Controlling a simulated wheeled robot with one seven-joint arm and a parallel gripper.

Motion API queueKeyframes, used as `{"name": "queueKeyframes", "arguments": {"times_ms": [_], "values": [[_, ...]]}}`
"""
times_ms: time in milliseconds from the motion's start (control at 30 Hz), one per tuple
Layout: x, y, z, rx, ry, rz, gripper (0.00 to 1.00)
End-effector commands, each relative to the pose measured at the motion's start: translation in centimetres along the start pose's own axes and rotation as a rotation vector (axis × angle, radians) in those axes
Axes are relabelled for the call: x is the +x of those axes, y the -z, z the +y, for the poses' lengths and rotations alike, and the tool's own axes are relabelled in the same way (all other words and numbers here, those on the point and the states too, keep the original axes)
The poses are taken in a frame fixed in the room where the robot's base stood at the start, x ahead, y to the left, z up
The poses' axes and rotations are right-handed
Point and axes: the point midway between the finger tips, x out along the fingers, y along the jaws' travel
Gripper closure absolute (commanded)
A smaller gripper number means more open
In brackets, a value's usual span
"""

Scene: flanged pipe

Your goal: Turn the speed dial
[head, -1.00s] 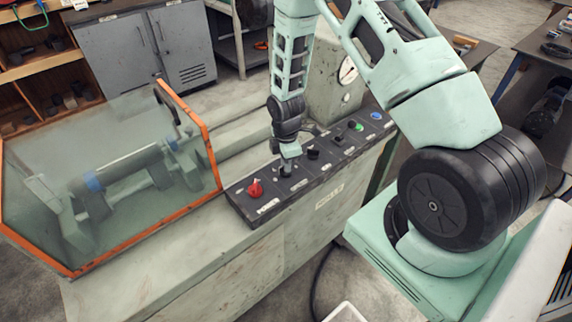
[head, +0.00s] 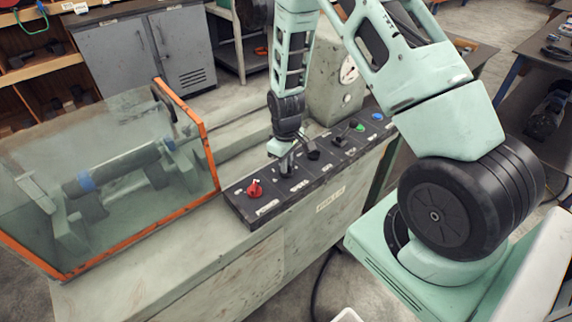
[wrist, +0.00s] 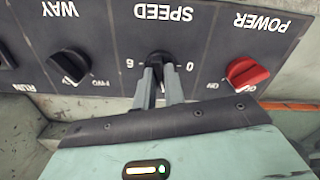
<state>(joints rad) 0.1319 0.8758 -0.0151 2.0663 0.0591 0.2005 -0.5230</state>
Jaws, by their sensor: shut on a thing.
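The speed dial (wrist: 160,60) is a small black knob under the label SPEED, between the marks 0 and 6, which reads upside down in the wrist view. My gripper (wrist: 159,78) is shut on it, one finger on each side, and the fingers hide most of the knob. In the head view my gripper (head: 285,168) reaches down onto the dark control panel (head: 243,209), just right of the red power knob. The dial itself is hidden there by the fingers.
The red POWER knob (wrist: 247,73) and the black WAY knob (wrist: 72,66) flank the dial closely. Green (head: 359,127) and blue (head: 377,116) buttons sit farther along the panel. A clear guard with an orange frame (head: 185,110) stands left of the panel.

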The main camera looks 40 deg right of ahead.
Motion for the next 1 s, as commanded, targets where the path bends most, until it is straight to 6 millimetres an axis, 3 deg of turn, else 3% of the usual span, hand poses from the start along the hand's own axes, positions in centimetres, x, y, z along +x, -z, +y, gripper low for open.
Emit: {"name": "queueKeyframes", "arguments": {"times_ms": [1000], "values": [[-0.14,0.14,0.03,0.965,0.000,0.004,1.00]]}}
